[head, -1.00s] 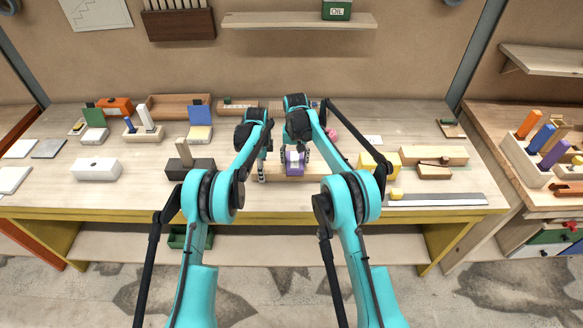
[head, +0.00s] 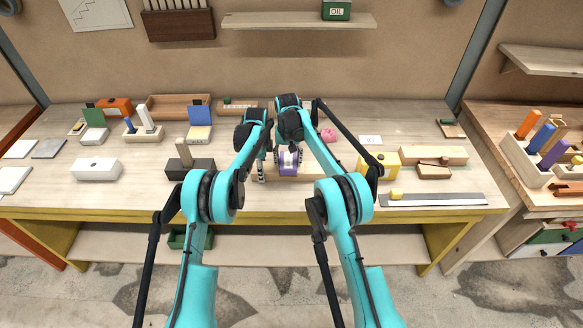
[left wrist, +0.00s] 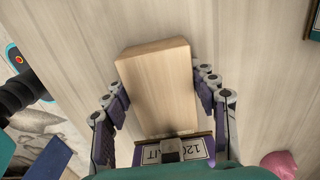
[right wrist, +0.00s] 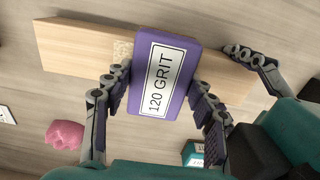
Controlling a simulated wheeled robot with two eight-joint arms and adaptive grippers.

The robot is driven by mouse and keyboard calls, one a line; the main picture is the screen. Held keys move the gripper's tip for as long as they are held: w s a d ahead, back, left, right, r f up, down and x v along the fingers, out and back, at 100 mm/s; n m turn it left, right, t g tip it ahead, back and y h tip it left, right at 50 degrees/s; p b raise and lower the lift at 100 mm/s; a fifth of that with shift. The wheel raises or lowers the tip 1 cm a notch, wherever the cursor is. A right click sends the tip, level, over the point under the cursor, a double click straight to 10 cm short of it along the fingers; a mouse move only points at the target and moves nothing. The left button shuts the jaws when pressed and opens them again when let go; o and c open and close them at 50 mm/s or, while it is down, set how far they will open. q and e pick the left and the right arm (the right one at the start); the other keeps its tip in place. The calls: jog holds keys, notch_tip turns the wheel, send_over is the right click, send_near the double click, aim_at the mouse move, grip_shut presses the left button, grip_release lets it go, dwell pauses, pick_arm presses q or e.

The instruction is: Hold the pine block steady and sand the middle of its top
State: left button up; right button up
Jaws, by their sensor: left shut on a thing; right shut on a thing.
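The pine block (right wrist: 75,45) lies flat on the bench, and its light top also shows in the left wrist view (left wrist: 157,85). My left gripper (left wrist: 160,88) is shut on the block near one end, a finger on each side. My right gripper (right wrist: 162,90) is shut on the purple sanding block (right wrist: 165,75) labelled 120 GRIT. The sanding block rests across the block's top near its middle; I cannot tell how firmly it presses. A speckled, rougher patch (right wrist: 122,49) shows on the pine just beside it. In the head view my arms partly hide the pine block.
A pink object (head: 328,135) lies behind the block. A yellow block (head: 378,165) and wooden pieces (head: 434,154) stand to the right, with a metal rule (head: 440,200) in front. A dark holder (head: 190,167) and a white block (head: 96,169) stand to the left.

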jog(key=shift+a+f, duration=0.15)
jog(key=shift+a, duration=0.15)
jog(key=shift+d, duration=1.55)
jog(key=shift+a, duration=0.2)
jog(key=shift+a+r, duration=0.25)
jog(key=shift+a, duration=1)
jog(key=shift+d, duration=0.1)
jog(key=shift+d, duration=1.4)
